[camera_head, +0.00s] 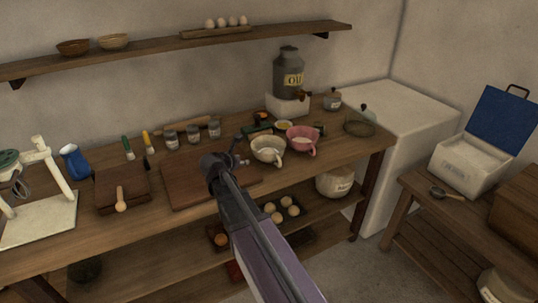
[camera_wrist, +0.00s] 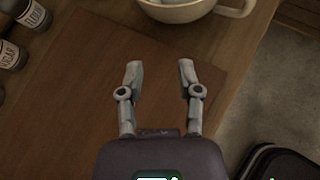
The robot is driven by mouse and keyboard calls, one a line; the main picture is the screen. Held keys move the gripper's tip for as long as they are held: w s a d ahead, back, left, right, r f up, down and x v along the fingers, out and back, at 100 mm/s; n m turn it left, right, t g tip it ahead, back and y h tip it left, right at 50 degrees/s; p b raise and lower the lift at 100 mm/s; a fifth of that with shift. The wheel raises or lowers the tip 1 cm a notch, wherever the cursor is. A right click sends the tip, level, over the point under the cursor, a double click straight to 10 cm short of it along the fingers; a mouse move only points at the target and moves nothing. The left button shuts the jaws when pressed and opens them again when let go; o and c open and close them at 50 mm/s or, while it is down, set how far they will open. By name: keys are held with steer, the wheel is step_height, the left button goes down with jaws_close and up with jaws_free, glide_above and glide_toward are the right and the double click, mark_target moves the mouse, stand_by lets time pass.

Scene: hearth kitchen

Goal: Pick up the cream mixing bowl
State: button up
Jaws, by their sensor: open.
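The cream mixing bowl (camera_head: 268,149) stands upright on the wooden counter, just right of a brown cutting board. It has a handle at its lower right. In the wrist view the bowl (camera_wrist: 178,11) shows only its near side and handle, cut off by the top edge. My gripper (camera_wrist: 160,66) is open and empty, with its two fingers apart over the board and pointing toward the bowl. In the head view my gripper (camera_head: 240,160) is left of the bowl, not touching it as far as I can see.
A pink bowl (camera_head: 302,140) stands close to the right of the cream one. A cutting board (camera_head: 188,178) lies under my gripper. Labelled jars (camera_head: 193,134) stand behind it.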

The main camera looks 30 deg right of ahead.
steer(key=w+r+n, duration=0.1)
steer(key=n, duration=0.1)
steer(key=w+r+n+t, duration=0.1)
steer(key=w+n, duration=0.1)
steer(key=shift+r+n+h, duration=0.25)
steer(key=shift+n+h, duration=0.05)
steer(key=shift+h, duration=0.1)
steer(key=b, duration=0.3)
glide_toward(253, 142)
steer(key=x, duration=0.2)
steer(key=f+x, duration=0.1)
steer(key=x, duration=0.1)
steer(key=shift+s+a, duration=0.1)
steer(key=shift+s, duration=0.05)
steer(key=shift+w+d, duration=0.3)
steer(key=shift+d, duration=0.1)
steer(key=shift+f, duration=0.1)
steer(key=shift+b+x, duration=1.05)
steer(key=shift+x, duration=1.55)
steer(key=shift+w, duration=0.1)
steer(key=shift+c, duration=0.3)
jaws_close()
